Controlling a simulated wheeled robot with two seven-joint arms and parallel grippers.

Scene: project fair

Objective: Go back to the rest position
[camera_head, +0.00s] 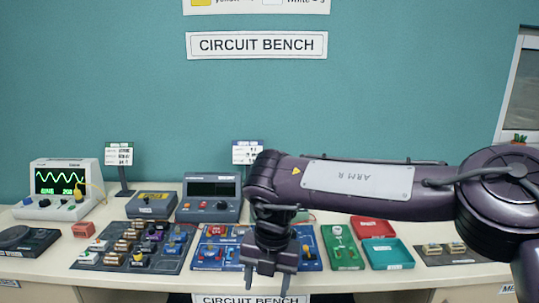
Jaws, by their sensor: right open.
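My right arm comes in from the right and stretches across the view above the bench. My right gripper (267,284) points down with its two fingers apart and nothing visible between them. It is in front of the blue circuit board (212,232) and hides the board's middle. Whether it touches anything cannot be told. My left gripper is not in view.
The bench (38,270) holds an oscilloscope (65,190) at left, a dark tray of several components (110,258), a grey meter unit (211,187), a green board (342,247), a red tray (373,227) and a teal tray (388,254). Free space above the bench at left.

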